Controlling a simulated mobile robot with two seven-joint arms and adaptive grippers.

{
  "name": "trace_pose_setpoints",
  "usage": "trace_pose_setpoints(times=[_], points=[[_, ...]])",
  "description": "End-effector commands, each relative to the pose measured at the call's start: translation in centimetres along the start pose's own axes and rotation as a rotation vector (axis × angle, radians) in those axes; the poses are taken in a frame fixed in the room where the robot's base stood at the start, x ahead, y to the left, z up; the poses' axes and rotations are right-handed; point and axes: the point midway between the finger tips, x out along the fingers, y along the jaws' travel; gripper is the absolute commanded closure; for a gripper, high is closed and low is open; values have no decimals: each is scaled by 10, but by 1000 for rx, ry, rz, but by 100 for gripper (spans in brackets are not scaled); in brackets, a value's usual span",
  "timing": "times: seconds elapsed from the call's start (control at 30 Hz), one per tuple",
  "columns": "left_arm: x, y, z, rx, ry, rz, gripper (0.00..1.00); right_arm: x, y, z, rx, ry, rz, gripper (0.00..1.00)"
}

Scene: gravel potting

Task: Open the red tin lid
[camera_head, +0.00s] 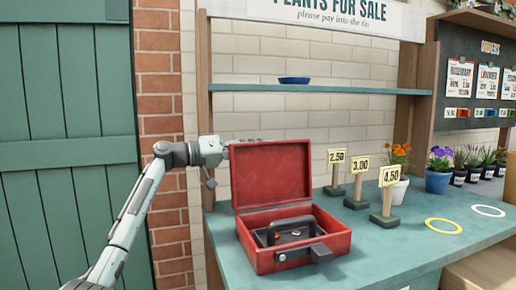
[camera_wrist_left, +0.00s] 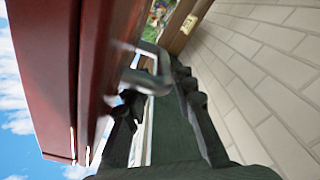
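The red tin (camera_head: 337,243) stands on the green counter with its red lid (camera_head: 272,176) raised, roughly upright at the back. A dark tray or handle and a few small coin-like items (camera_head: 295,234) show inside. A dark latch (camera_head: 320,253) is at its front. My left gripper (camera_head: 245,141) is at the lid's upper left edge, its fingers partly hidden behind the lid. In the left wrist view the lid (camera_wrist_left: 50,75) fills the left side, close beside the gripper (camera_wrist_left: 160,90). The fingers look apart; contact with the lid is unclear. My right gripper is not in view.
Price signs (camera_head: 361,180) stand right of the tin. Potted flowers (camera_head: 438,170), a yellow ring (camera_head: 443,226) and a white ring (camera_head: 487,211) are farther right. A shelf (camera_head: 340,90) with a blue dish (camera_head: 294,80) is above. The counter (camera_head: 375,255) is clear at front right.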

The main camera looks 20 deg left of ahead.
Motion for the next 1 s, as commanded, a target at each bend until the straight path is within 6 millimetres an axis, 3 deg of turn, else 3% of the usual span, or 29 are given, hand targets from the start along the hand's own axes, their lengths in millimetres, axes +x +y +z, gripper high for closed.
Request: trace_pose_setpoints(times=[0.03, 0.5, 1.0], points=[[3, -11, 19, -17, -41, -11, 64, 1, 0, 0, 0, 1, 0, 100], [-4, -11, 18, -14, -41, -12, 64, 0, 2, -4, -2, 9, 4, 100], [-100, -5, 9, -8, -25, -11, 64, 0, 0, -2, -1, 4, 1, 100]])
